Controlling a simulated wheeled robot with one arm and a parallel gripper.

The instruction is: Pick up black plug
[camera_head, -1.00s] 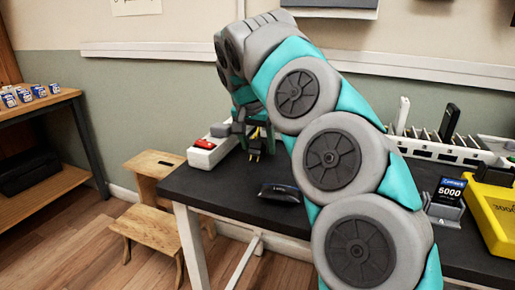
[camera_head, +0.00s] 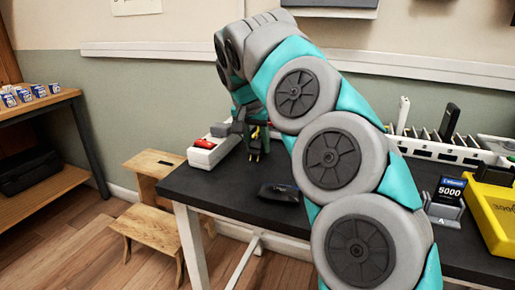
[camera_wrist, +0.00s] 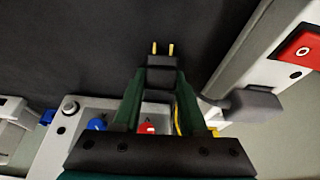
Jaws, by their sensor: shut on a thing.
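In the wrist view the black plug (camera_wrist: 162,62) sits between the two dark green fingertips of my gripper (camera_wrist: 161,78). The gripper is shut on it. The plug's two brass prongs point away from the gripper, over the dark tabletop. In the head view my gripper (camera_head: 256,136) is small, above the table beside the white power strip. The plug (camera_head: 256,149) shows there as a small dark shape with yellowish prongs, partly hidden by the fingers.
A white power strip (camera_head: 204,155) with a red switch and a grey plug (camera_wrist: 252,106) lies beside my gripper. A dark pouch-like object (camera_head: 279,192) lies on the black table (camera_head: 225,192). A yellow bin (camera_head: 492,215) stands at right.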

